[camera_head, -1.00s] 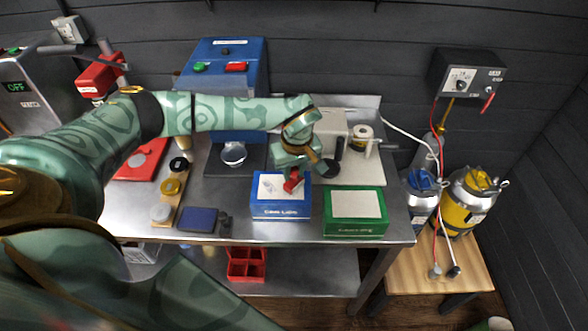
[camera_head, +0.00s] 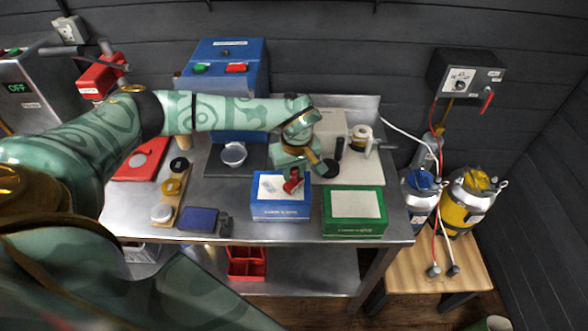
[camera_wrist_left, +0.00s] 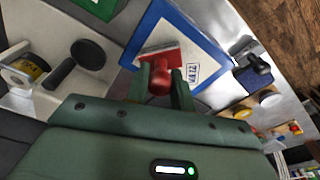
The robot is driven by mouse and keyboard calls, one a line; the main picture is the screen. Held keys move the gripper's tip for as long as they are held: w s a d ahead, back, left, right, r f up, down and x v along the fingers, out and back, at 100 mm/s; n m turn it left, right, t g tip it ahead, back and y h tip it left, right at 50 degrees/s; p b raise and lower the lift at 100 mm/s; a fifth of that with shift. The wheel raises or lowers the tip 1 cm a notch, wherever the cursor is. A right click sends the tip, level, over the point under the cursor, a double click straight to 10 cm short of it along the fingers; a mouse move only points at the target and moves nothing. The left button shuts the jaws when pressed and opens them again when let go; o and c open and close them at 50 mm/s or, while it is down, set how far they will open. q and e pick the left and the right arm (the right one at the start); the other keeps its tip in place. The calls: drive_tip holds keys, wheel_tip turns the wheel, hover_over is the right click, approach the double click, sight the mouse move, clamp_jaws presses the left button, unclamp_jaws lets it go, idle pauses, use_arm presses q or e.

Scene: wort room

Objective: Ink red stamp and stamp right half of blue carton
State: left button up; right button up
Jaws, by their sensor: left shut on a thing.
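My left gripper (camera_head: 291,175) is shut on the red stamp (camera_head: 293,186), over the right half of the blue carton's white top. The blue carton (camera_head: 281,210) stands near the table's front edge. In the left wrist view the red stamp (camera_wrist_left: 160,82) sits between the fingers, its flat base close to the white top; I cannot tell whether it touches. A dark printed mark (camera_wrist_left: 193,72) shows on the carton top (camera_wrist_left: 212,62) beside the stamp. A dark blue pad (camera_head: 198,219) lies left of the carton. My right gripper is not in view.
A green carton (camera_head: 355,225) stands close to the right of the blue one. A black-handled object (camera_head: 226,224) is beside the pad. A wooden strip with several round pots (camera_head: 171,187) and a red plate (camera_head: 140,160) lie further left. A blue machine (camera_head: 222,65) stands behind.

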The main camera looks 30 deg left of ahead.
use_arm(q)
drive_tip(key=shift+r+p, duration=3.05)
drive_tip(key=shift+r, duration=0.45)
drive_tip(key=shift+f, duration=0.1)
